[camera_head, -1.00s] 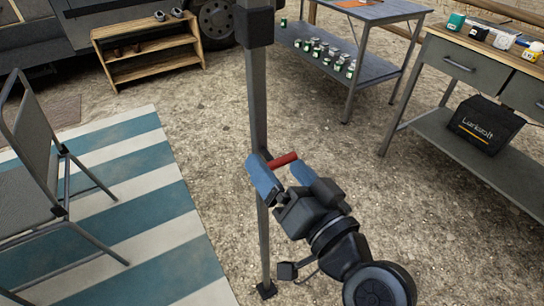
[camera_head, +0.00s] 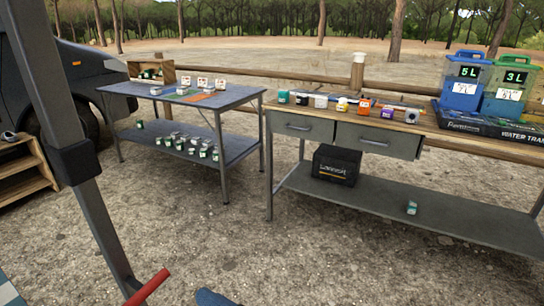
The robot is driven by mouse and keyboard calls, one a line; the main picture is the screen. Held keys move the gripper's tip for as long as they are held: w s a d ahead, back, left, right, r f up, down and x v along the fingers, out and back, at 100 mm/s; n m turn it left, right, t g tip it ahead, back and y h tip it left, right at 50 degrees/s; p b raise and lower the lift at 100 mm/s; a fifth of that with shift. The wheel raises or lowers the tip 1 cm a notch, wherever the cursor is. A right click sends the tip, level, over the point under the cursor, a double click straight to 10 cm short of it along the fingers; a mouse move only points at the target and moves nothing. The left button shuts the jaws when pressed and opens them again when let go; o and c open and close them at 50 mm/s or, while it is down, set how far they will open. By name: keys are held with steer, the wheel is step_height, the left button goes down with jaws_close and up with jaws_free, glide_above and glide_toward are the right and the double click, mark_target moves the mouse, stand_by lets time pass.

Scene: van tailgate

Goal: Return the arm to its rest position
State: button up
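Only a small blue piece of my gripper (camera_head: 213,298) shows, at the bottom edge of the head view. The rest of my gripper and arm is out of the picture, so I cannot tell whether it is open or shut. A red handle (camera_head: 148,288) sticks out from the dark grey post (camera_head: 92,215) at the lower left, a little left of the blue piece. A gap shows between the handle and this piece.
A blue-grey table (camera_head: 235,97) with several small cans on its lower shelf stands at the back left. Gravel (camera_head: 300,270) in front is clear.

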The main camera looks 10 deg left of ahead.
steer(key=s+d+f+m+t+h+p, duration=0.2)
steer(key=s+d+h, duration=0.1)
steer(key=d, duration=0.5)
steer(key=s+d+f+m+t+h+p, duration=0.1)
steer(key=s+d+m+t+h+p, duration=0.2)
steer(key=d, duration=0.5)
steer(key=s+d+f+m+t+h+p, duration=0.15)
steer(key=s+d+h, duration=0.25)
steer(key=d, duration=0.4)
steer(key=s+d+r+h+p, duration=0.2)
steer(key=s+d+r, duration=0.3)
steer(key=s, duration=0.3)
steer(key=s+d+r+h+p, duration=0.2)
steer(key=s+d+r+h, duration=0.2)
steer(key=s+d+r, duration=0.2)
steer(key=shift+s, duration=1)
steer(key=shift+t, duration=0.25)
